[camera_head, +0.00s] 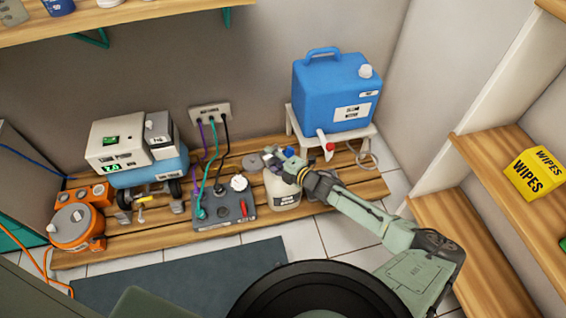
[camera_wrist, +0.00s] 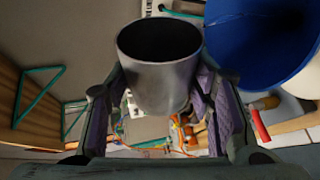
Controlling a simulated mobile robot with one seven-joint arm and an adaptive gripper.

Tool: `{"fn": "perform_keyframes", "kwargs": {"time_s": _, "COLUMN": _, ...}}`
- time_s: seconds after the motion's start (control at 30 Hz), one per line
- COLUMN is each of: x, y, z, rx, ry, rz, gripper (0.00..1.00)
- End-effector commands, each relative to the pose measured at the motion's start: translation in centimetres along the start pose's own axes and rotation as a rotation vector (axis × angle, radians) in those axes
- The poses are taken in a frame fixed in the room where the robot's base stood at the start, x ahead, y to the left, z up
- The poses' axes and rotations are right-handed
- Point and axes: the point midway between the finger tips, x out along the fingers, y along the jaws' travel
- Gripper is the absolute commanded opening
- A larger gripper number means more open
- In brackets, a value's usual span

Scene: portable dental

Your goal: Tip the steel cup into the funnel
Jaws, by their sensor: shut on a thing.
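The steel cup (camera_wrist: 160,72) is in the wrist view, between the two fingers of my gripper (camera_wrist: 160,105). The fingers are shut on its sides. Its round mouth shows and the inside is dark, so I cannot tell what it holds. In the head view my gripper (camera_head: 284,164) is over a white labelled bottle (camera_head: 284,196) on the wooden slat platform.
A blue water container (camera_head: 335,92) with a red-handled tap stands on a white stand (camera_head: 363,141), behind right of my gripper. A grey box (camera_head: 222,209) with hoses is left of the bottle. A compressor (camera_head: 140,150) stands farther left.

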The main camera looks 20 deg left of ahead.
Motion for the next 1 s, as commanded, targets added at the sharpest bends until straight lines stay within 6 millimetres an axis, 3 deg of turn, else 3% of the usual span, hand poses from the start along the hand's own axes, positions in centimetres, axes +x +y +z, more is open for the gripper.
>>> {"fn": "perform_keyframes", "kwargs": {"time_s": 0.57, "x": -0.2, "y": 0.2, "z": 0.2, "rx": 0.063, "ry": 0.018, "rz": 0.02, "gripper": 0.18}}
{"fn": "perform_keyframes", "kwargs": {"time_s": 1.0, "x": 0.0, "y": -1.4, "z": 0.8, "rx": 0.205, "ry": 0.059, "rz": 0.063, "gripper": 0.18}}
